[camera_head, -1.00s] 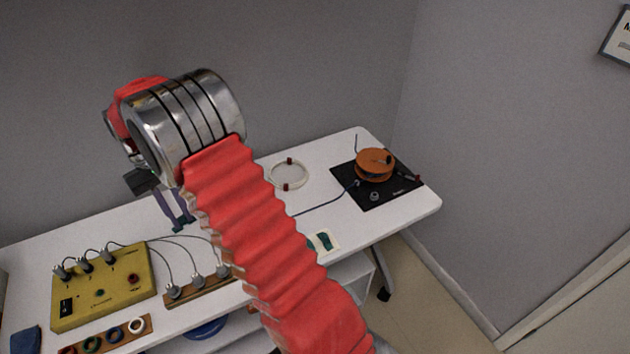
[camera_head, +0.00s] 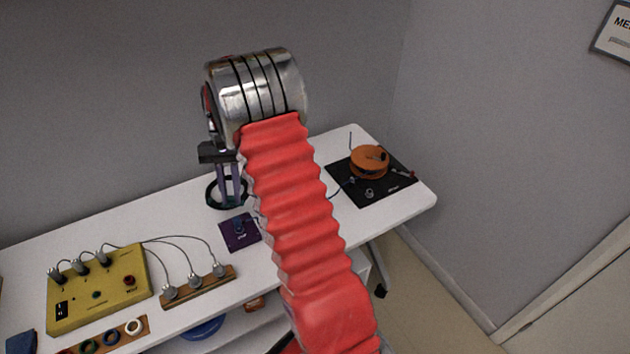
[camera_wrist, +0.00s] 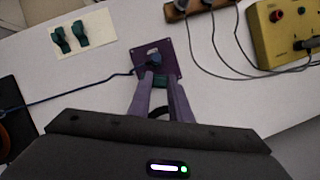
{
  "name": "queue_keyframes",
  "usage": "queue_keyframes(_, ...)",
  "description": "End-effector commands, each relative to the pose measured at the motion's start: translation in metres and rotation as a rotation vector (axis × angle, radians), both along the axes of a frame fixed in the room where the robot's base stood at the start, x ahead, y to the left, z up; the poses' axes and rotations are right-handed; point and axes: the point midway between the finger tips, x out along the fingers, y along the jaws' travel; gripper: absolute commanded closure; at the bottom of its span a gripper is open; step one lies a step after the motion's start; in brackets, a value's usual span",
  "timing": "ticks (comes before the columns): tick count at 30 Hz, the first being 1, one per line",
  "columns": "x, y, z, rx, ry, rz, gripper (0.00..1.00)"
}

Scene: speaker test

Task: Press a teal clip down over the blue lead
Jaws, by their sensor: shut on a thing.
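My gripper (camera_wrist: 160,82) is shut on a small teal clip (camera_wrist: 160,79), low in the middle of the wrist view. In the head view my gripper (camera_head: 231,198) points down over the table. The blue lead (camera_wrist: 105,80) runs from the left to a blue plug on the purple plate (camera_wrist: 168,48). The held clip overlaps the plate's near edge in the wrist view, just below the plug and beside the lead; I cannot tell its height. Two more teal clips (camera_wrist: 70,38) lie on a cream card (camera_wrist: 98,28) to the left.
A yellow box (camera_head: 98,290) with grey plugs and a wooden strip (camera_head: 200,288) stand left on the white table. An orange reel (camera_head: 369,162) sits on a black mat (camera_head: 352,190) at right.

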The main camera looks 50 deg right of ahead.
Motion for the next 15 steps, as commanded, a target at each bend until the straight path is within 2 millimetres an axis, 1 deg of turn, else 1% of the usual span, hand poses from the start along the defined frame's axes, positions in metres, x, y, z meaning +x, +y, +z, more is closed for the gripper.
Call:
queue_keyframes(1, -0.006, -0.017, -0.003, 0.001, 0.000, -0.073, 0.98)
queue_keyframes(3, -0.012, -0.037, -0.006, 0.002, -0.001, -0.172, 0.98)
queue_keyframes(8, -0.030, -0.081, -0.014, 0.005, 0.000, -0.397, 0.98)
queue_keyframes(15, -0.064, -0.145, -0.024, 0.014, 0.005, -0.735, 0.98)
